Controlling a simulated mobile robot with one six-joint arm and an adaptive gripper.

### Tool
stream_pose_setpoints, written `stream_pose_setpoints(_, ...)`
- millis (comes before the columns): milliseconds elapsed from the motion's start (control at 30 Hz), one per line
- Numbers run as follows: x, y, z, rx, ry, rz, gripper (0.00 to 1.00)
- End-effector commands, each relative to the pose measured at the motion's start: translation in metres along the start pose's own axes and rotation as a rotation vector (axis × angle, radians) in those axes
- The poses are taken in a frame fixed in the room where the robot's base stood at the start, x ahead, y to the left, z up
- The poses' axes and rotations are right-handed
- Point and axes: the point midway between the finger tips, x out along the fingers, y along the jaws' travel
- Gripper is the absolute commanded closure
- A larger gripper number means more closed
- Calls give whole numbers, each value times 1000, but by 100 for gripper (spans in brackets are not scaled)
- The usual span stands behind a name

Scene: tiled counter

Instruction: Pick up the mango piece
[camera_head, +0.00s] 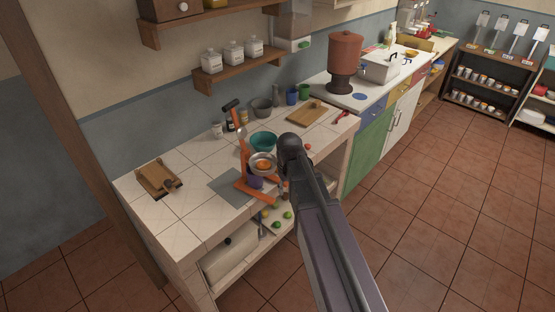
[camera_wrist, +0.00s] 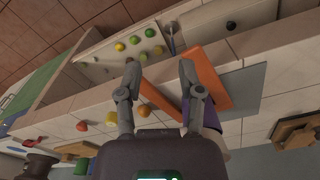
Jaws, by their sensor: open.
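My gripper (camera_wrist: 160,68) is open, its two fingers spread apart in the wrist view, with nothing visible held between them. I cannot tell for sure which thing is the mango piece. A small orange rounded piece (camera_wrist: 110,119) lies on the tiled counter left of the fingers in the wrist view. Another orange thing (camera_wrist: 149,114) shows between the fingers, partly hidden by the gripper. In the head view, an orange thing (camera_head: 263,166) sits in a small bowl beside my arm, which hides part of the counter.
An orange board (camera_wrist: 212,72) lies beside the right finger, next to a grey sheet (camera_head: 228,187). A purple item (camera_wrist: 208,112) is partly hidden behind that finger. A teal bowl (camera_head: 263,141) stands near. Several green and yellow fruits (camera_head: 277,216) lie on the shelf below.

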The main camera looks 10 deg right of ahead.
Motion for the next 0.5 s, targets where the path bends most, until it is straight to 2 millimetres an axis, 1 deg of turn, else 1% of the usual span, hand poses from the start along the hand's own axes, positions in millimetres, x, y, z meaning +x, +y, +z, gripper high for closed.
stream_pose_setpoints(33, -19, 3, -10, -12, 1, 0, 51)
stream_pose_setpoints(200, -42, 7, -27, -52, 5, 2, 51)
stream_pose_setpoints(433, -66, 12, -45, -91, 9, 3, 51)
stream_pose_setpoints(500, -61, 17, -64, -130, 6, 2, 51)
